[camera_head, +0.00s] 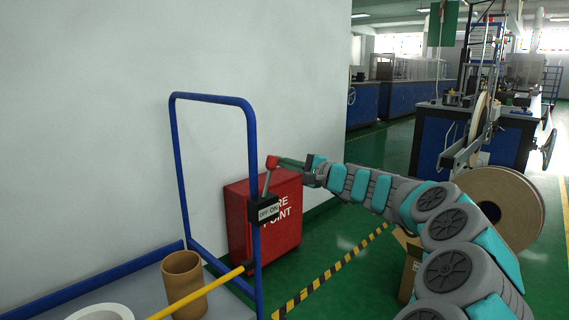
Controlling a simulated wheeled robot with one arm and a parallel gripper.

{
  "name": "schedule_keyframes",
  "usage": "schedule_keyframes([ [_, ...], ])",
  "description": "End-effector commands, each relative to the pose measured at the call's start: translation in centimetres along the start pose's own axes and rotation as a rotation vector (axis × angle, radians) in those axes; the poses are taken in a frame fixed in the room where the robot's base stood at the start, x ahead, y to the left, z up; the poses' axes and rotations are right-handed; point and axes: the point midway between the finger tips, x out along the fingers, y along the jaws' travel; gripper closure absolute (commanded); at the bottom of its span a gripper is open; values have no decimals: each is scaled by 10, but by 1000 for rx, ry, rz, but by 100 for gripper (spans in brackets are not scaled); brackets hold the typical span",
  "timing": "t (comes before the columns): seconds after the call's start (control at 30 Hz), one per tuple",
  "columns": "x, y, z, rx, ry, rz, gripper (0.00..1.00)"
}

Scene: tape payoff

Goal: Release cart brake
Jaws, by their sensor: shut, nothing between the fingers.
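The blue-framed cart (250,135) stands at the left, its tall handle rising from a grey deck. A black brake box (264,211) with an "OFF ON" label is fixed to the handle's right post. Its lever (266,182) rises from the box, nearly upright, with a red knob (272,161) on top. My arm reaches in from the lower right. My gripper (284,162) is shut, with its tips at the right side of the red knob. I cannot tell whether they touch it.
A red fire point cabinet (285,228) stands behind the brake box against the wall. A brown cardboard tube (184,280), a white ring (100,312) and a yellow bar (205,290) are at the cart deck. A large tape reel (497,200) is at the right.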

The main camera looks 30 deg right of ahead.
Motion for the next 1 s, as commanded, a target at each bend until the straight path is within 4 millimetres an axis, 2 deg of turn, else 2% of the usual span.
schedule_keyframes([
  [0.4,0,1,1,-8,-1,2,100],
  [1.0,2,0,13,-122,-3,18,100],
])
